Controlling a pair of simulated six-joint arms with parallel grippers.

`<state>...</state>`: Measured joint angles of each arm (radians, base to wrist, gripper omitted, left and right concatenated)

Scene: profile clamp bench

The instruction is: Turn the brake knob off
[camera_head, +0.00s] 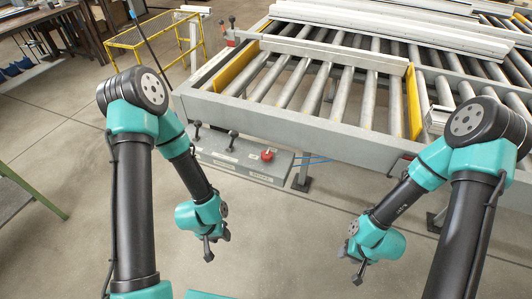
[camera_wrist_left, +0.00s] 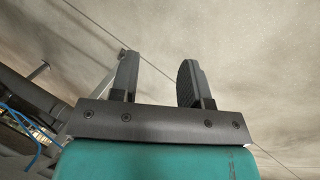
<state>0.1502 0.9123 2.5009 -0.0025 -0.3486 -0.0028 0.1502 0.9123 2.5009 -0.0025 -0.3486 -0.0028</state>
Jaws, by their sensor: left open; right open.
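A red knob (camera_head: 267,155) sits on a low grey control box (camera_head: 240,158) in front of the roller table. Two black-tipped levers, a left one (camera_head: 197,130) and a right one (camera_head: 232,138), stand on the same box. My right gripper (camera_head: 358,274) is open and empty, lower right of the box.
The roller table (camera_head: 285,112) with yellow side plates stands behind the box. A yellow frame (camera_head: 150,40) stands at the back left. Blue cables (camera_head: 312,160) run from the box's right end. The floor between my arms is clear.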

